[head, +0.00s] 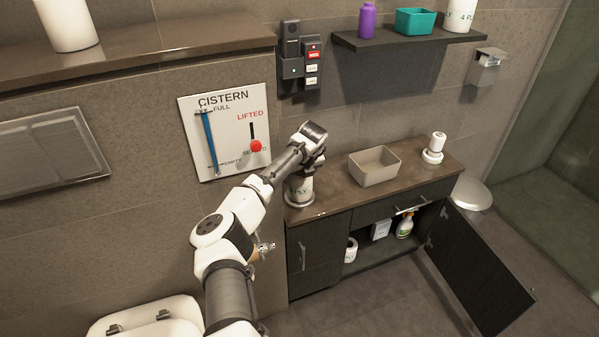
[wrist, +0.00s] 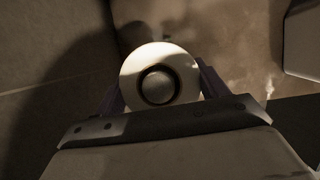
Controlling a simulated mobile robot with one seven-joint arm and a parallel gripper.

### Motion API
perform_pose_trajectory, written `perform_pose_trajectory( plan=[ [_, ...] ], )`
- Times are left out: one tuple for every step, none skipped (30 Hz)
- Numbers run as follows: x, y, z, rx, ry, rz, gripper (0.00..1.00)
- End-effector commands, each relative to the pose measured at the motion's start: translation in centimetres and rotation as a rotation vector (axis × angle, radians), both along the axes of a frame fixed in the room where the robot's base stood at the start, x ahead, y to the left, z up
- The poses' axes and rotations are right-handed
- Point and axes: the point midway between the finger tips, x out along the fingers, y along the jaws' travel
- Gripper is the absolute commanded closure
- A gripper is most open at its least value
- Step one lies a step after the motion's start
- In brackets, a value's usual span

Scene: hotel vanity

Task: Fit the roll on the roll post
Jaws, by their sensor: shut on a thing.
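My gripper (head: 307,166) points down at the left end of the vanity counter, shut on a white roll (head: 300,188) marked "PLY". The roll is upright, with a round grey base (head: 297,204) directly under it; I cannot tell whether a gap is left between them. In the wrist view the roll (wrist: 185,68) shows end-on between the two fingers. A rounded grey shape (wrist: 158,88) fills most of its core hole; it looks like the top of the roll post, inside the core.
A beige bin (head: 374,167) and a white object on a round base (head: 433,149) stand to the right on the counter (head: 335,196). The cabinet door (head: 478,268) hangs open below. A shelf (head: 400,37) with several items and a cistern panel (head: 222,130) are on the wall.

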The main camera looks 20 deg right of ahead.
Motion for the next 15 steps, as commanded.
perform_pose_trajectory(
  plan=[
    [0.00,-0.02,-0.18,-0.001,0.000,0.000,0.52],
    [0.00,-0.02,-0.24,-0.001,0.000,0.000,0.52],
    [0.01,-0.01,-0.30,-0.001,0.000,0.000,0.52],
    [0.01,-0.02,-0.33,-0.001,0.000,0.000,0.52],
    [0.01,-0.01,-0.35,-0.001,0.000,0.000,0.52],
    [0.01,-0.01,-0.37,-0.001,0.000,0.000,0.52],
    [0.02,-0.01,-0.38,0.000,0.000,0.000,0.52],
    [0.02,-0.01,-0.38,0.000,0.000,0.000,0.52],
    [0.02,-0.01,-0.38,0.000,0.000,0.000,0.52],
    [0.02,0.00,-0.38,0.000,0.000,0.000,0.52],
    [0.02,0.00,-0.38,0.000,0.000,0.000,0.52],
    [0.02,0.00,-0.38,0.000,0.000,0.000,0.52],
    [0.02,0.00,-0.38,0.000,0.000,0.000,0.52],
    [0.02,0.01,-0.38,0.000,0.000,0.000,0.52],
    [0.02,0.01,-0.38,0.000,0.000,0.000,0.22]
  ],
)
